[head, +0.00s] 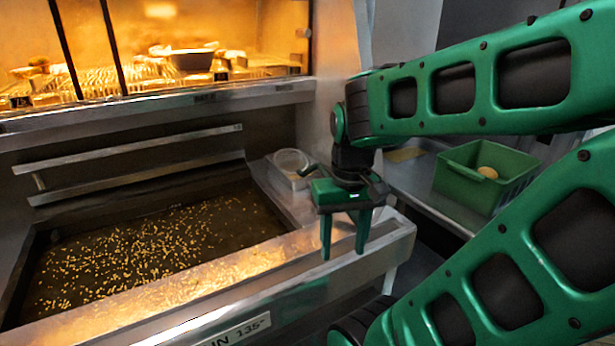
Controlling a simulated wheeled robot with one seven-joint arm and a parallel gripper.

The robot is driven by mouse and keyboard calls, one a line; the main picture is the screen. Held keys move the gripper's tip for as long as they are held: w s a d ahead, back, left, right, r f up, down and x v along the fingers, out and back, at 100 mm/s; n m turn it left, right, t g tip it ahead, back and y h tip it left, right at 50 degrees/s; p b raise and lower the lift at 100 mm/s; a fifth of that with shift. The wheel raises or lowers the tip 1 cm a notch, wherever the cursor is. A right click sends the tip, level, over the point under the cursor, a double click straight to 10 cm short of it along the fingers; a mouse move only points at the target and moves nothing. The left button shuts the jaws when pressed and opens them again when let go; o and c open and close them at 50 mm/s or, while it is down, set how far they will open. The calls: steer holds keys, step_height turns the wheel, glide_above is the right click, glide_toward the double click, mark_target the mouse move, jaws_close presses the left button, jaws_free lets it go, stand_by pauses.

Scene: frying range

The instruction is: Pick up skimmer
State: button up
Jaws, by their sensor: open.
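A round, pale, shallow bowl-like thing (290,160) rests on the metal ledge right of the fryer vat. It may be the skimmer's head, but it is too small to be sure. A short dark piece shows at its right edge, and I cannot tell whether it is a handle or part of my wrist. My gripper (344,254) points down in front of and to the right of it, over the right end of the fryer's front rim. Its two green fingers are apart with nothing between them. No long skimmer handle is clearly visible.
The fryer vat (60,262) holds dark oil with many floating crumbs. A metal rail (140,150) crosses its back. A lit warming cabinet (275,60) with racks stands behind. A green bin (470,175) with a round tan item sits on the right counter. My arm covers much of the right.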

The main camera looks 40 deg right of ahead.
steer(key=w+d+r+n, duration=0.1)
steer(key=w+d+r, duration=0.1)
steer(key=w+d, duration=0.2)
steer(key=w+d+r+n, duration=0.1)
steer(key=w+d+r, duration=0.2)
steer(key=w+d, duration=0.1)
steer(key=w+d+r+n, duration=0.1)
steer(key=w+d+r, duration=0.1)
steer(key=w+d, duration=0.3)
steer(key=shift+d+r, duration=0.3)
steer(key=shift+d, duration=0.5)
steer(key=shift+w+d, duration=0.2)
steer(key=shift+d, duration=0.15)
steer(key=shift+n, duration=0.3)
step_height(320, 180, down, 5)
steer(key=shift+s+f, duration=0.1)
steer(key=shift+f, duration=2.7)
steer(key=shift+c, duration=0.5)
jaws_close()
